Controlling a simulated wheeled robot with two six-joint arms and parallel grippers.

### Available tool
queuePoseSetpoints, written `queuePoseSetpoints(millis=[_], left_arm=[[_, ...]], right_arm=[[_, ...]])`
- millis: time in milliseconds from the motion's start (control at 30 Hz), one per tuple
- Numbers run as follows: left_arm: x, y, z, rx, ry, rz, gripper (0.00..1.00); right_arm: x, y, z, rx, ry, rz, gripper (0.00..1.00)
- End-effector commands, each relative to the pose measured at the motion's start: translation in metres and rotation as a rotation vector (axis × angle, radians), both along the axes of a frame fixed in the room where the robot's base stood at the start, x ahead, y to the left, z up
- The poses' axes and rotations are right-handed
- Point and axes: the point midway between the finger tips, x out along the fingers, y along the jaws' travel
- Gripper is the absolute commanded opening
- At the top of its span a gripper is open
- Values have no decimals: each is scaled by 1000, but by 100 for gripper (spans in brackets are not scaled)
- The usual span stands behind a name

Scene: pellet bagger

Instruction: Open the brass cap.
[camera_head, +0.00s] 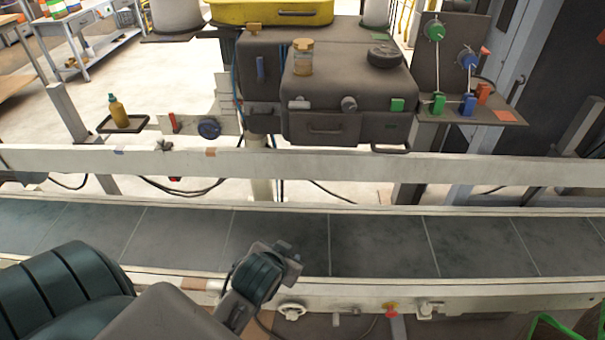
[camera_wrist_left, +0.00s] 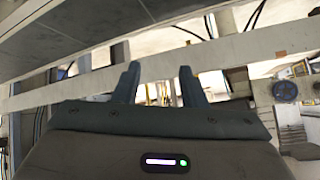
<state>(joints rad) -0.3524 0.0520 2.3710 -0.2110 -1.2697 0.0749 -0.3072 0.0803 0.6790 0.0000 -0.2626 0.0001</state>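A clear jar (camera_head: 303,62) with a brass-coloured lid (camera_head: 303,45) stands upright on the dark grey machine (camera_head: 345,85). A small brass-coloured piece (camera_head: 254,28) sits at the machine's back left. I cannot tell for sure which of these is the brass cap. My left gripper (camera_head: 289,256) is over the conveyor's near side, well short of the machine. In the left wrist view its two fingers (camera_wrist_left: 158,84) are apart with nothing between them. My right gripper is not in view.
The conveyor belt (camera_head: 375,245) is empty, and its far rail (camera_head: 330,167) runs between my left gripper and the machine. A black puck-shaped item (camera_head: 384,56) is right of the jar. Green and blue knobs are at right.

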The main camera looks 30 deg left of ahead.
Motion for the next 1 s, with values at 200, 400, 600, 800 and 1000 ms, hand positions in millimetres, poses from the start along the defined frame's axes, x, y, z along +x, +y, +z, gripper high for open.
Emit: queuePoseSetpoints(millis=[200,400,600,800,1000], left_arm=[[80,17,164,93,-547,138,38],[103,24,288,176,-938,220,38],[102,24,353,229,-1142,254,38],[106,26,369,245,-1181,256,38],[126,39,380,249,-1179,255,38]], right_arm=[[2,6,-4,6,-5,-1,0],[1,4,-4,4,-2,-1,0],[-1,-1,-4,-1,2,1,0],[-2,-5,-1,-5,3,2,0],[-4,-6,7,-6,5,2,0]])
